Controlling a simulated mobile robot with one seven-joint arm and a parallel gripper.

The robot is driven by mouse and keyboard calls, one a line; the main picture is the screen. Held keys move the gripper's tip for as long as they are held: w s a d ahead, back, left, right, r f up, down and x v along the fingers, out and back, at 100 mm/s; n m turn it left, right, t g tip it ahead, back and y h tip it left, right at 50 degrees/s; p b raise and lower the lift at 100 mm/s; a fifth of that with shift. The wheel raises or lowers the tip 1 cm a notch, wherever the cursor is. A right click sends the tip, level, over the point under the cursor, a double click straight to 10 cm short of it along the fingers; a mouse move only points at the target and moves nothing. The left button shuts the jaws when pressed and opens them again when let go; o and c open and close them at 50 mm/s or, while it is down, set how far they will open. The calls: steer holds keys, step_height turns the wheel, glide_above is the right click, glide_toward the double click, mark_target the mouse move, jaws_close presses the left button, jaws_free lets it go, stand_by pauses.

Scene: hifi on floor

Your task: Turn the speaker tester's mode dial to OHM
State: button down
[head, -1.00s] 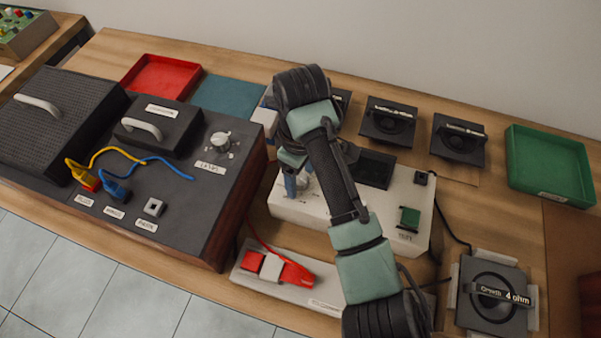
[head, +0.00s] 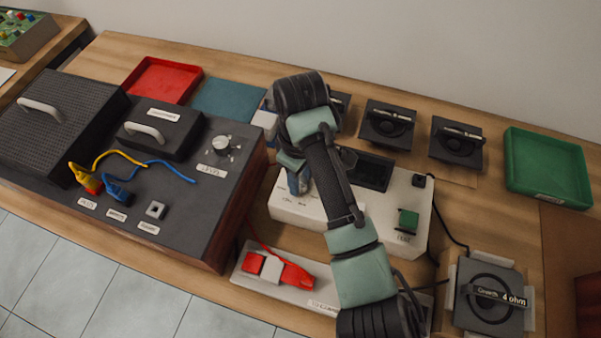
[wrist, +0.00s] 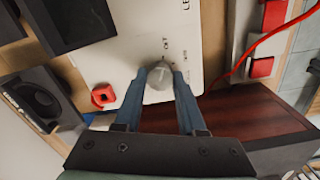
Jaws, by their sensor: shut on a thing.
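The speaker tester (head: 395,208) is a white box in the middle of the bench, with a dark screen (head: 372,171) and a green square button (head: 408,221). Its round grey mode dial (wrist: 160,78) shows between my fingers in the wrist view. My gripper (wrist: 158,72) is shut on the dial, one blue finger on each side. Small labels are printed around the dial; one beside it is hard to read, and I cannot tell the dial's setting. In the head view my arm covers most of the dial, and my gripper (head: 298,184) shows at the tester's left end.
A dark amplifier with a level knob (head: 222,146) stands close on the left. Speakers (head: 388,125) stand behind, a 4 ohm speaker (head: 490,298) at front right. A green tray (head: 548,168) is at far right.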

steer(key=m+p, duration=0.3)
steer(key=p, duration=0.1)
steer(key=shift+a+r+m+p, duration=0.1)
steer(key=shift+r+m+p, duration=0.2)
steer(key=shift+m+p, duration=0.1)
steer(key=m+p, duration=0.3)
steer(key=m, duration=0.1)
steer(key=shift+f, duration=0.2)
steer(key=shift+p, duration=0.3)
steer(key=c, duration=0.5)
jaws_free()
step_height(320, 180, up, 13)
steer(key=p, duration=0.2)
